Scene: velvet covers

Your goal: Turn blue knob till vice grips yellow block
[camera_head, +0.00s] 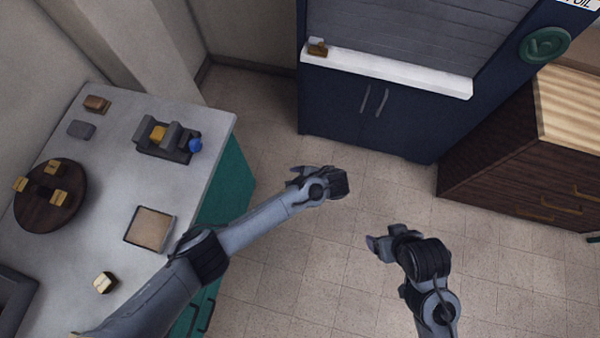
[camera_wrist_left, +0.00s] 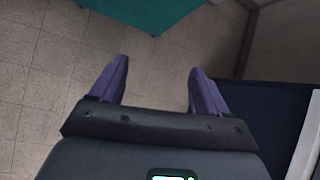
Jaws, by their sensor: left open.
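The grey vice (camera_head: 170,142) stands on the grey tabletop near its far right edge. The yellow block (camera_head: 158,133) sits between its jaws; I cannot tell if both jaws touch it. The blue knob (camera_head: 195,145) is on the vice's right end. My left gripper (camera_head: 297,171) is to the right of the table, over the floor and apart from the vice; in the left wrist view its two purple fingers (camera_wrist_left: 158,85) are spread with nothing between them. My right gripper (camera_head: 372,244) is over the floor further right; its fingers are too unclear to read.
The table (camera_head: 110,200) with teal side carries a round brown board (camera_head: 48,212) with yellow pieces, a square tan tray (camera_head: 150,228), a cream block (camera_head: 104,282), a brown block (camera_head: 97,103) and a grey pad (camera_head: 81,129). A navy cabinet (camera_head: 345,110) stands behind, a wooden dresser (camera_head: 500,165) right.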

